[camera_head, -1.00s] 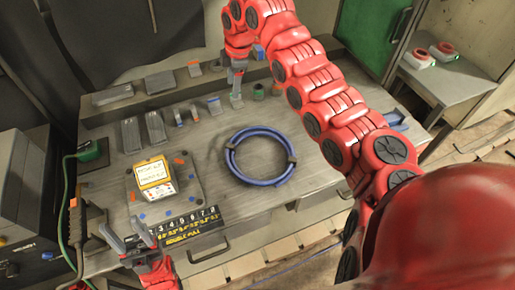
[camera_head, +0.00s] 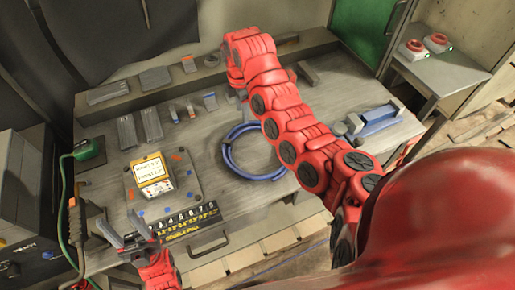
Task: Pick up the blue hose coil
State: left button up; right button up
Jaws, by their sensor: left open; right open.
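The blue hose coil (camera_head: 230,161) lies flat as a ring on the grey workbench, right of the middle. My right arm crosses in front of its right side and hides part of it. My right gripper (camera_head: 242,98) hangs just beyond the coil's far edge, largely hidden behind my arm. It looks open and empty, and I cannot tell whether it touches the coil. My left gripper (camera_head: 122,232) is open and empty at the bench's front left edge, well apart from the coil.
The workbench (camera_head: 205,190) carries a plate with a yellow-and-white box (camera_head: 152,175) left of the coil. Grey blocks and small parts line the back. A blue-and-grey fixture (camera_head: 378,119) stands at the right. A side shelf (camera_head: 440,75) holds two red buttons.

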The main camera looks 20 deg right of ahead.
jog(key=shift+f, duration=0.55)
jog(key=shift+d+f+p, duration=0.1)
jog(key=shift+f+p, duration=0.45)
notch_tip(320, 180, down, 4)
jog(key=shift+d+r+p, duration=0.1)
jog(key=shift+r+p, duration=0.05)
jog(key=shift+p, duration=0.8)
jog(key=shift+f, duration=0.2)
grip_shut()
